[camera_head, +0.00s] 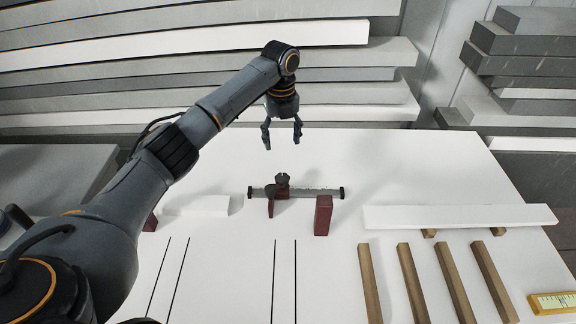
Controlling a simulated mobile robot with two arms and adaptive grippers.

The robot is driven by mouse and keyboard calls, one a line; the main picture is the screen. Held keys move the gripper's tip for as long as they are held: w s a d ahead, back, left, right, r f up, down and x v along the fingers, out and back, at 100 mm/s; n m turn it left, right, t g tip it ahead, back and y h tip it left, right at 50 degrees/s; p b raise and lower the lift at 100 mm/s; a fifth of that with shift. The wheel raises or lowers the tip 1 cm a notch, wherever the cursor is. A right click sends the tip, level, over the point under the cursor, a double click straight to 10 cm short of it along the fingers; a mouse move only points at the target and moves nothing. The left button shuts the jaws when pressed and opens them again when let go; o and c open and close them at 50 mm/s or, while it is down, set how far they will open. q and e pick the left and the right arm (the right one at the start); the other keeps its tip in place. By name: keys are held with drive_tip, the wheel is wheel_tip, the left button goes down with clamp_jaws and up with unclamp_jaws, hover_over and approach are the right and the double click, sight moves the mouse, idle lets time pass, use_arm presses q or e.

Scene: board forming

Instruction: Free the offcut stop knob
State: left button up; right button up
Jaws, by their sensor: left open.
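A dark offcut stop knob (282,180) sits on a grey ruled bar (312,192) on the white table. A dark red block or plate (271,207) stands just below the knob, and a second dark red block (323,215) stands in front of the bar to the right. My left gripper (283,138) is open and empty, pointing down, above and behind the knob, with a gap between them. My right gripper is not in view.
A white board (455,217) rests on wooden strips at right. Several wooden strips (416,285) lie in front of it. A yellow level (553,303) lies at the right edge. A white block (196,206) is left of the bar. Stacked boards (200,45) stand behind the table.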

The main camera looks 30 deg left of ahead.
sight(282, 177)
use_arm(q)
drive_tip(key=f, duration=0.4)
drive_tip(key=f+p, duration=0.1)
drive_tip(key=f, duration=0.8)
drive_tip(key=shift+s+f, duration=0.2)
drive_tip(key=shift+s, duration=0.05)
drive_tip(key=c, duration=1.2)
drive_tip(key=shift+o, duration=0.2)
